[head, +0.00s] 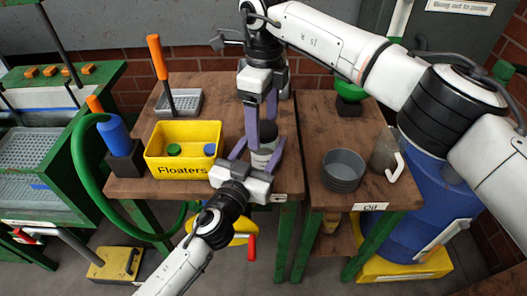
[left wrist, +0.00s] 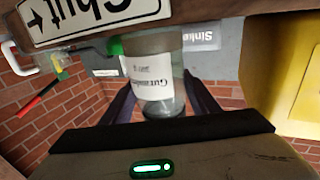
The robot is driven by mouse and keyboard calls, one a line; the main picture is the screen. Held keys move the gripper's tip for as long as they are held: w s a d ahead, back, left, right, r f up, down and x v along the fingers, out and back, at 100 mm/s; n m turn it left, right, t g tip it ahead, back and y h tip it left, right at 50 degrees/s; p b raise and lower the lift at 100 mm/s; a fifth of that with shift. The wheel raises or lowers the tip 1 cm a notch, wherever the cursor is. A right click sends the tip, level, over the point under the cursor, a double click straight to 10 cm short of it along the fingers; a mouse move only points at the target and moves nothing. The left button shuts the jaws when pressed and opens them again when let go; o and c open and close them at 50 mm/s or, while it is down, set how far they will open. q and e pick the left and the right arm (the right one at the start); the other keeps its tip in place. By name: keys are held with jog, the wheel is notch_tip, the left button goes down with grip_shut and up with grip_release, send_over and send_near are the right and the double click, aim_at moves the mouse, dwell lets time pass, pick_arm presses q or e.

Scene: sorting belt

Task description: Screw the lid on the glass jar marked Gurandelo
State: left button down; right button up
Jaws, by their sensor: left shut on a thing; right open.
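The glass jar (head: 261,158) stands upright near the front of the brown table, between the fingers of my left gripper (head: 258,150).
A yellow Floaters bin (head: 183,165) with green and blue pieces stands left of the jar. A grey round bowl (head: 343,170) and a clear jug (head: 386,155) stand on the right table. A grey tray (head: 178,103) with an orange-handled tool is behind.

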notch_tip(320, 180, up, 12)
dwell(0.5)
pick_arm(q)
jog(key=c, duration=0.6)
grip_release()
jog(key=shift+s, duration=0.1)
jog(key=b+v, duration=0.1)
jog(key=v, duration=0.9)
jog(key=shift+a, duration=0.1)
pick_arm(e)
jog(key=shift+f, duration=0.5)
